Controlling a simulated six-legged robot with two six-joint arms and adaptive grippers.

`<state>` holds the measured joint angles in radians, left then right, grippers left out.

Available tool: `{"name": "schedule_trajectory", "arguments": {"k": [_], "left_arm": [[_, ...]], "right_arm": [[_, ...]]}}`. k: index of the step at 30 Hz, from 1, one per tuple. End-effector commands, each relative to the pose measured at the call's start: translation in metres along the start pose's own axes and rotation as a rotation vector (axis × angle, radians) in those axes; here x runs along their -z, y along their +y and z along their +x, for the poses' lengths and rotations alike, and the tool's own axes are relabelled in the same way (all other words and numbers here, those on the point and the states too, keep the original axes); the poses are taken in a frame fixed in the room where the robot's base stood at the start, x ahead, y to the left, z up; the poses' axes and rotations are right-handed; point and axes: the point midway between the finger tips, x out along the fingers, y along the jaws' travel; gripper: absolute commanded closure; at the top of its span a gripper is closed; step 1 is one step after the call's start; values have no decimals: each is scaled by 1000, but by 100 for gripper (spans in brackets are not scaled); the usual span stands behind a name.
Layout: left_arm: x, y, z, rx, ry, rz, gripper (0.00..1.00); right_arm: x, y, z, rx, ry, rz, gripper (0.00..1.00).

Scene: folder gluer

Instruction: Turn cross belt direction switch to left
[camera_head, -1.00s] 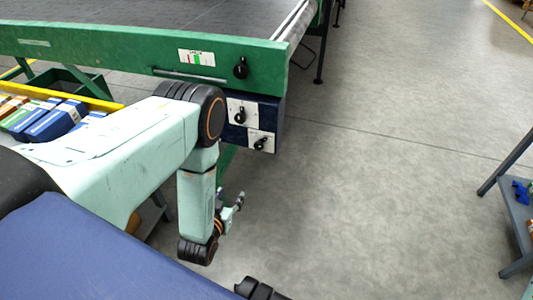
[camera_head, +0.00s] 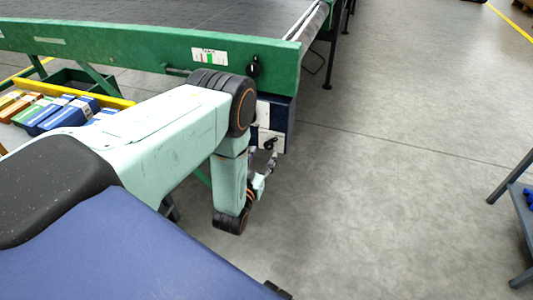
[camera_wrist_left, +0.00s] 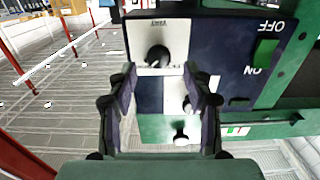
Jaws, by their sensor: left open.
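A dark blue control box (camera_head: 290,112) hangs under the right end of the green beam and carries white plates with black rotary switches. The lower switch (camera_head: 270,143) shows just above my left gripper (camera_head: 263,162); the upper plate (camera_head: 263,112) is partly hidden by my arm. In the left wrist view, turned upside down, one black knob (camera_wrist_left: 158,56) on its white plate lies just beyond the tips of my open left gripper (camera_wrist_left: 160,78), apart from them. A second knob (camera_wrist_left: 189,103) shows between the fingers, partly covered. I cannot read which plate is the cross belt direction.
Another black switch (camera_head: 254,67) sits on the green beam (camera_head: 130,46). The wrist view shows OFF and ON lettering beside a green button (camera_wrist_left: 265,52). Boxes (camera_head: 62,115) lie at the left. A grey shelf (camera_head: 522,215) stands right. The floor between is free.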

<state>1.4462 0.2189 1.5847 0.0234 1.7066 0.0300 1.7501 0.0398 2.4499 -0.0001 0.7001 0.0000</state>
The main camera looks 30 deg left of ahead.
Motion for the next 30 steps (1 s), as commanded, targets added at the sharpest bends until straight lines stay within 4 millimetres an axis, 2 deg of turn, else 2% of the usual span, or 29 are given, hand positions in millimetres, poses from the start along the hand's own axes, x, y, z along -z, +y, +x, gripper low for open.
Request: {"name": "schedule_trajectory", "arguments": {"k": [1,6,17,30], "left_arm": [[-1,0,8,0,4,0,49],[-1,1,25,-2,1,0,49],[0,2,31,-5,0,0,49],[0,2,30,-5,-1,0,86]], "right_arm": [[0,0,5,0,0,0,60],[0,0,10,0,0,0,60],[0,0,11,0,0,0,60],[0,0,11,0,0,0,60]]}}
